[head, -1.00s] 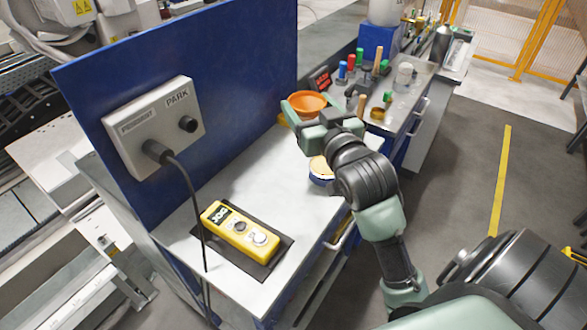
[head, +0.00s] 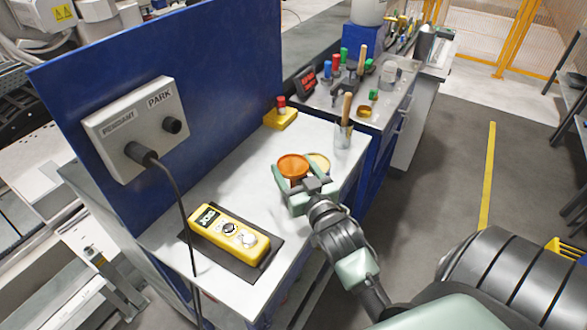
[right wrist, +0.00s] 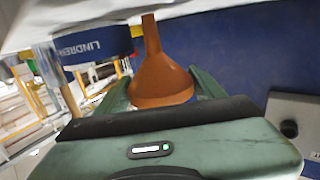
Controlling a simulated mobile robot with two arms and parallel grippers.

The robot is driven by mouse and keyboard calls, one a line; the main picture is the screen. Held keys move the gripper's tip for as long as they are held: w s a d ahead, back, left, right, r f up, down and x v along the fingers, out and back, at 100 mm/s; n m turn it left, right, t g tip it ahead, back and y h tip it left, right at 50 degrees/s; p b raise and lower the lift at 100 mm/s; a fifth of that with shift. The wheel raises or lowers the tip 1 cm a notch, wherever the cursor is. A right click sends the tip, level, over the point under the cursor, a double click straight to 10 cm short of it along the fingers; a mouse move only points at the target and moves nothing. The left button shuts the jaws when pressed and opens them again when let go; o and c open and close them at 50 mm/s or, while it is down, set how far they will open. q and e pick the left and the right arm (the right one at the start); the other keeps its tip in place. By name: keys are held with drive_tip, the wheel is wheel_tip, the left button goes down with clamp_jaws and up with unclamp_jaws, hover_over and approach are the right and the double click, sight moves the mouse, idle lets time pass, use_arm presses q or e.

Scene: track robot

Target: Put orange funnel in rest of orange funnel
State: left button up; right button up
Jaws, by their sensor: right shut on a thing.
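The orange funnel (head: 293,166) is between the fingers of my right gripper (head: 295,174), which is shut on it above the white bench top. In the right wrist view the funnel (right wrist: 162,78) shows between the green fingers (right wrist: 163,92), its wide mouth towards the gripper body and its narrow spout pointing away, towards the bench surface. I cannot tell which thing is the rest of the funnel. My left gripper is not in view.
An open round tin (head: 321,161) is partly hidden behind the funnel; its blue label (right wrist: 98,50) shows close by in the wrist view. A yellow block (head: 281,119), a cup with a brush (head: 344,133) and a yellow pendant (head: 228,232) stand around. A blue panel (head: 190,60) rises behind.

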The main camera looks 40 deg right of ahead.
drive_tip(key=shift+f, duration=0.15)
drive_tip(key=o, duration=1.3)
